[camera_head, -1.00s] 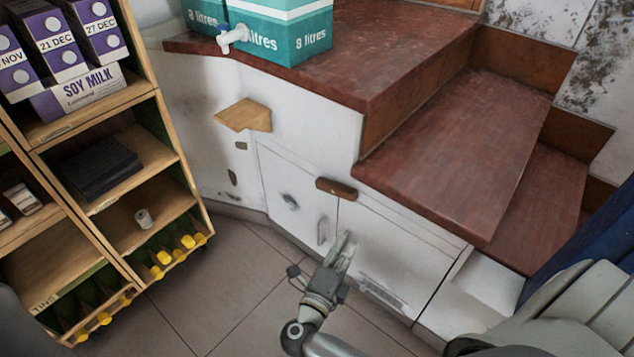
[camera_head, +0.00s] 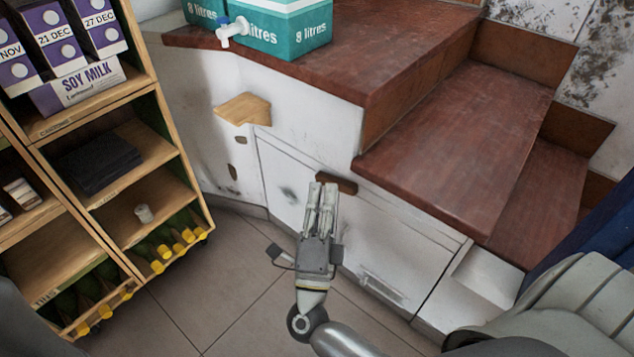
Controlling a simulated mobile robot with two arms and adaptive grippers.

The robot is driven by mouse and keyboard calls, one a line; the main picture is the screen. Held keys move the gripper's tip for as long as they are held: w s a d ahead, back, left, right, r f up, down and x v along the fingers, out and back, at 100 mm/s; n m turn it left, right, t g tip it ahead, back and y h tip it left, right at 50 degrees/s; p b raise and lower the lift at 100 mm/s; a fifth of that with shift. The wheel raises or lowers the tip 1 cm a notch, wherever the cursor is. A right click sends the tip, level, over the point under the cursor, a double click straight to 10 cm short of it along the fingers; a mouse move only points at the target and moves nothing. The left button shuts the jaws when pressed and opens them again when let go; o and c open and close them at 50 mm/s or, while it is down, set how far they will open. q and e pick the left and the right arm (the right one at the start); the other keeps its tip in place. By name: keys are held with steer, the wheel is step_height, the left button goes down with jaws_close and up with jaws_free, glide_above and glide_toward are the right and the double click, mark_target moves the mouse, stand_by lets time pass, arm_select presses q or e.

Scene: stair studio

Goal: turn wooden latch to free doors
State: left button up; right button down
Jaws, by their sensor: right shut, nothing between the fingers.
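The wooden latch (camera_head: 337,183) is a small dark brown bar on the white cabinet front. It lies nearly level across the top of the seam between the left door (camera_head: 283,183) and the right door (camera_head: 385,237). My right gripper (camera_head: 324,188) is shut and empty. Its fingers point up at the latch, with the tips just below and left of its middle in the picture. I cannot tell whether they touch it. The gripper hides part of the left door and the door seam. My left gripper is not in view.
A wooden shelf unit (camera_head: 177,160) with soy milk cartons and yellow-capped bottles stands at the left. A small wooden ledge (camera_head: 243,109) juts from the white wall above the left door. Dark red steps (camera_head: 455,150) overhang the cabinet. Tiled floor (camera_head: 225,290) is clear in front.

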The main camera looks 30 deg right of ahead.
steer(key=shift+s+a+r+n+t+y, duration=0.2)
steer(key=shift+r+n+t, duration=0.25)
steer(key=shift+r, duration=0.35)
steer(key=shift+s+a+r+n+t+y, duration=0.1)
steer(key=shift+a+r+n+t+y, duration=0.1)
steer(key=shift+a+r+n+t, duration=0.45)
steer(key=shift+s+d+r+n+t+y, duration=0.1)
steer(key=shift+r+n+t+y, duration=0.15)
steer(key=shift+r, duration=0.7)
